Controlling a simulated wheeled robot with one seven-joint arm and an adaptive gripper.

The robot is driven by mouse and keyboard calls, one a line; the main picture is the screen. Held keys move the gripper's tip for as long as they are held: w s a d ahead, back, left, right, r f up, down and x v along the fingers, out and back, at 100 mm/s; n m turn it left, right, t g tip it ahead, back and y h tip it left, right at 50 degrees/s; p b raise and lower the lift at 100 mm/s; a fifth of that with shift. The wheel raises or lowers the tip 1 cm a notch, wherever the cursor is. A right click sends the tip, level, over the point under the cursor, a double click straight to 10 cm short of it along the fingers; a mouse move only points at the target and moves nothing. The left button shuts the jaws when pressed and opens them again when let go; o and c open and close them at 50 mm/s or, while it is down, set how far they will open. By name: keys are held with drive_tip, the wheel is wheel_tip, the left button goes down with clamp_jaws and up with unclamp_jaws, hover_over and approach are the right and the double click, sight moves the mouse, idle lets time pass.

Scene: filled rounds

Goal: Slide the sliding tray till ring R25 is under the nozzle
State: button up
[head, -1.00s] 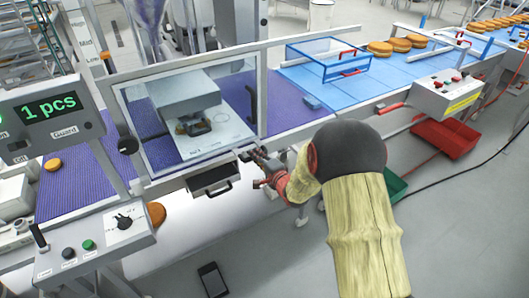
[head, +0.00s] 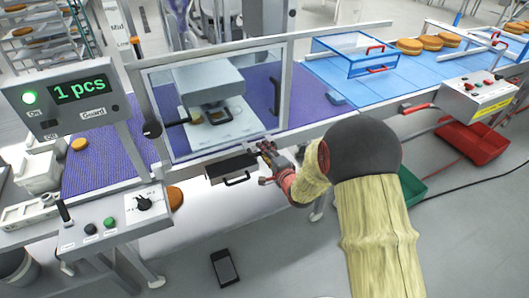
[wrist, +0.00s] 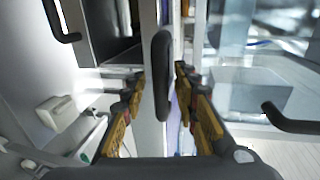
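Behind a clear guard window (head: 216,97), a grey machine head (head: 208,78) hangs over a pale plate (head: 240,126) that looks like the sliding tray. A dark handled piece (head: 216,116) is under the head. Ring R25 and the nozzle tip cannot be made out. My gripper (head: 268,150) is at the lower right edge of the guard frame. In the wrist view my gripper (wrist: 160,78) is open, its two fingers on either side of a black upright handle (wrist: 163,55), with gaps visible. Whether that handle belongs to the tray is unclear.
A dark drawer (head: 232,167) with a handle is left of my gripper.

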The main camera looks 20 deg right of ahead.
drive_tip(key=v, duration=1.2)
idle(0.5)
